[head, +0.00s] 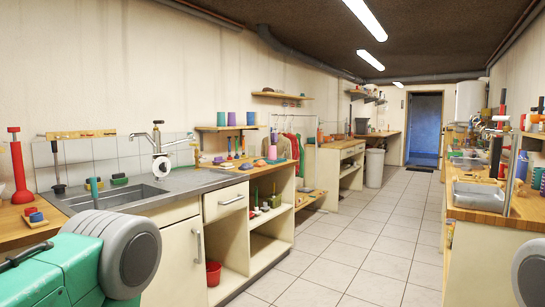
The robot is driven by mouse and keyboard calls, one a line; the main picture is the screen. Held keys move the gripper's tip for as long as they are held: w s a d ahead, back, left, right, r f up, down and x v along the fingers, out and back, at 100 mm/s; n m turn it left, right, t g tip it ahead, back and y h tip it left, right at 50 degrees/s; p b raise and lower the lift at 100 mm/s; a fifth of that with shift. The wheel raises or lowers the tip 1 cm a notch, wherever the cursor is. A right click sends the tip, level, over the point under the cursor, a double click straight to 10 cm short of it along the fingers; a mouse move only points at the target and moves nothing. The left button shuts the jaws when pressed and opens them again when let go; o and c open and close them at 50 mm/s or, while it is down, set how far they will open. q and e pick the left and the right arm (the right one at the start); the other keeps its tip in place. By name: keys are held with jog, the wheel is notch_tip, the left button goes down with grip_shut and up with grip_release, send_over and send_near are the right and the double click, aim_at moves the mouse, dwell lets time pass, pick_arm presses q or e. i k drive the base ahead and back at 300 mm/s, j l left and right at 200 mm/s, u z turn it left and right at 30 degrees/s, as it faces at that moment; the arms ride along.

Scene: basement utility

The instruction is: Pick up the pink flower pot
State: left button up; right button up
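I cannot pick out a clearly pink flower pot. A small red pot (213,273) stands on the bottom shelf of the open cabinet under the left counter, beside a cabinet door.
The left counter (185,187) holds a sink (115,196), a faucet (157,135) and small items. Cups stand on a wall shelf (226,128). A right workbench (478,197) carries a metal tray. The tiled aisle (355,235) between is clear, leading to a blue doorway (425,128).

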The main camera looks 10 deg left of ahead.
aim_at(271, 156)
jog(key=i+z, duration=0.1)
jog(key=i, duration=3.95)
